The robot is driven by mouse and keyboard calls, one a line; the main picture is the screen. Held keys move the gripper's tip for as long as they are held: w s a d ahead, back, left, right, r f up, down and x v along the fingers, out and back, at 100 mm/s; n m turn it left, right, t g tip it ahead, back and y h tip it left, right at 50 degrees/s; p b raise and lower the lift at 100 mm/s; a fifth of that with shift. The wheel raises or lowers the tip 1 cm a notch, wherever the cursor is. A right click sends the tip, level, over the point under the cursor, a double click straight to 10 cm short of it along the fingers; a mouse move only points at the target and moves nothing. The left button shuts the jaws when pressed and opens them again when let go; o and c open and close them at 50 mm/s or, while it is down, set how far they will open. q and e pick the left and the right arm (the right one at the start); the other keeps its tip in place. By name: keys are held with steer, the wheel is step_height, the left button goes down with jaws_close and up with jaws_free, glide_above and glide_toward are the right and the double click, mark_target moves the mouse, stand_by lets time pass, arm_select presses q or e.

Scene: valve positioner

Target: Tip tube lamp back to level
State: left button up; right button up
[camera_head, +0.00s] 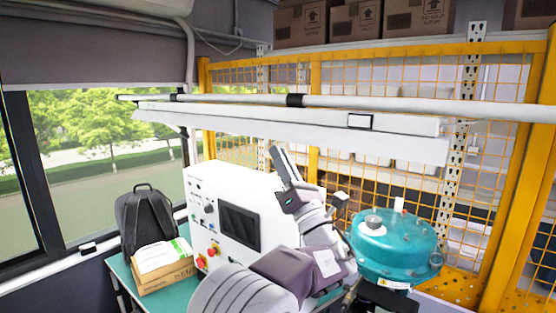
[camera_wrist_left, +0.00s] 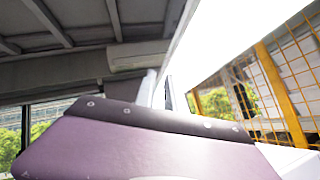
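The tube lamp (camera_head: 290,127) is a long white fixture below a white rail across the upper middle of the head view. Its right end shows lower than its left, though perspective makes the true tilt hard to judge. A bright white surface, likely the lamp (camera_wrist_left: 225,40), fills the upper right of the left wrist view. My left gripper (camera_head: 280,152) points up from below, close under the lamp's middle. Whether it touches the lamp is unclear. Its fingers show nearly edge-on, so their opening cannot be judged. My right gripper is not identifiable.
A white control box (camera_head: 222,200) with a screen stands behind my left arm. A teal round device (camera_head: 395,245) is at the right. A yellow mesh fence (camera_head: 315,75) runs behind. A backpack (camera_head: 146,215) and a small carton (camera_head: 165,275) sit at the left.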

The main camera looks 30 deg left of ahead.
arm_select(q)
steer(key=shift+b+v, duration=0.65)
steer(key=shift+v, duration=0.45)
steer(key=shift+s, duration=0.2)
steer(key=b+v, duration=0.4)
steer(key=v, duration=0.5)
steer(key=shift+b, duration=0.3)
steer(key=shift+r, duration=0.1)
